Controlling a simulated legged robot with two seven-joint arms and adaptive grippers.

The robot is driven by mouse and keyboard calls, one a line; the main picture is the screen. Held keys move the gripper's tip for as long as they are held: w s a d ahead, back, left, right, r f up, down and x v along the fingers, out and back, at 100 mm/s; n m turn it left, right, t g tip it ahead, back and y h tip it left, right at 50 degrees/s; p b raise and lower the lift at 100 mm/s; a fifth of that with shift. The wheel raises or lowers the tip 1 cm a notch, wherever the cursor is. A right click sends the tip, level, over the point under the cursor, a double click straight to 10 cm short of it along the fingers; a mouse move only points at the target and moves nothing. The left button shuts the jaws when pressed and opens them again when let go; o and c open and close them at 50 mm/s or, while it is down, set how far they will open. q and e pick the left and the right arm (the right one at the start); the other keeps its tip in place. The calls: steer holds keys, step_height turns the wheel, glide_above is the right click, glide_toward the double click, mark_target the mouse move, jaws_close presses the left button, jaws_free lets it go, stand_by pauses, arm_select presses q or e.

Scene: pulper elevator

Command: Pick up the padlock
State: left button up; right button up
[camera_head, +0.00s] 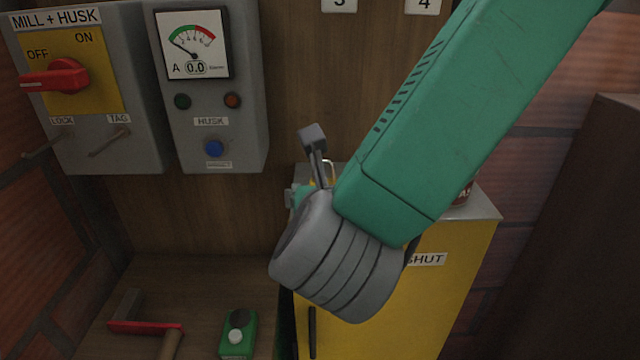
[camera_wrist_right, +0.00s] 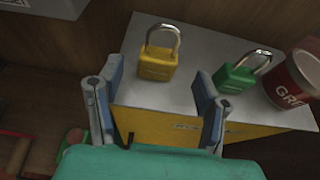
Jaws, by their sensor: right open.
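A yellow padlock (camera_wrist_right: 157,65) with a closed-looking silver shackle stands on the grey top of a yellow cabinet (camera_wrist_right: 145,95). A green padlock (camera_wrist_right: 236,78) with a tilted shackle stands to its right. My right gripper (camera_wrist_right: 158,76) is open and empty, its two fingers to the left and right below the yellow padlock in the wrist view, apart from it. In the head view my right arm and wrist cover most of the cabinet top; only a little of the yellow padlock (camera_head: 328,172) shows behind a finger. My left gripper is not in view.
A red can (camera_wrist_right: 292,82) stands right of the green padlock. The cabinet front (camera_head: 440,295) carries a SHUT label. Grey switch boxes (camera_head: 215,130) hang on the wall at left. A red-handled tool (camera_head: 145,327) and a green container (camera_head: 238,335) lie lower left.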

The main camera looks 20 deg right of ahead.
steer(key=p+x, duration=0.1)
steer(key=x, duration=0.3)
steer(key=shift+w+a+f, duration=0.1)
steer(key=shift+w+f, duration=0.1)
steer(key=shift+w, duration=0.05)
steer(key=shift+s+a, duration=0.1)
steer(key=shift+c, duration=0.9)
steer(key=c, duration=1.1)
